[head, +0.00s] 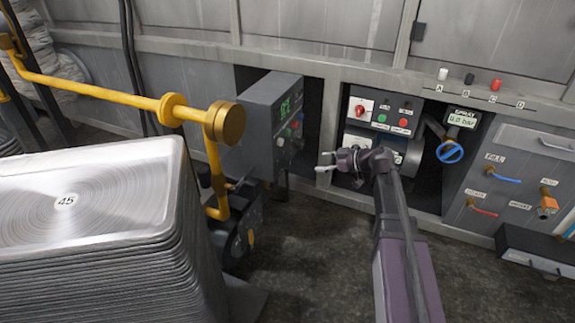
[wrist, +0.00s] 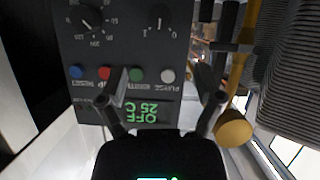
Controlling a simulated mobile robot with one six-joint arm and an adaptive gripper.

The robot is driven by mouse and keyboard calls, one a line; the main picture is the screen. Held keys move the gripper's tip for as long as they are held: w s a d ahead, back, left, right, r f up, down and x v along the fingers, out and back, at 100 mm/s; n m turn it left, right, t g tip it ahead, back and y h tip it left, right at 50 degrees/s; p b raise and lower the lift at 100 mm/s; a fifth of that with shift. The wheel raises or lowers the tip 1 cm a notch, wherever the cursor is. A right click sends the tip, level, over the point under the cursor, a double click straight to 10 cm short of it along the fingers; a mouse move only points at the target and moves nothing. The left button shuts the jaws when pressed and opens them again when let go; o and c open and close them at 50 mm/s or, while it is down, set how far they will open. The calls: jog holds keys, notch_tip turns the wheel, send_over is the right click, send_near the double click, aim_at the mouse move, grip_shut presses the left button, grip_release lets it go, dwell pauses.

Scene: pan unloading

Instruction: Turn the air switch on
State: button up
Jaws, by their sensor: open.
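My gripper (head: 325,161) is open and empty in the head view, pointing left toward a grey control box (head: 272,110) with a green display. In the wrist view my gripper (wrist: 161,85) has its fingers spread in front of that box's face. The box's display (wrist: 141,113) appears upside down and reads OFF and 25 C. A row holds a blue button (wrist: 76,72), a red one (wrist: 104,73), a green one (wrist: 137,75) and a white one (wrist: 167,75). Two black dials lie beyond the row. I cannot tell which control is the air switch; no label clearly reads so.
A second panel has a red rotary switch (head: 360,109). A blue handwheel (head: 450,152) sits below a gauge. A panel with small levers (head: 505,180) is at the right. A pan stack (head: 110,235) and yellow pipe (head: 95,91) stand left. Open floor lies in front.

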aim_at(290, 164)
jog(key=b+x, duration=0.5)
jog(key=x, duration=0.8)
jog(key=shift+w+a+f, duration=0.15)
jog(key=shift+w+a, duration=0.05)
jog(key=shift+a, duration=0.05)
jog(key=shift+c, duration=0.2)
jog(key=c, duration=1.1)
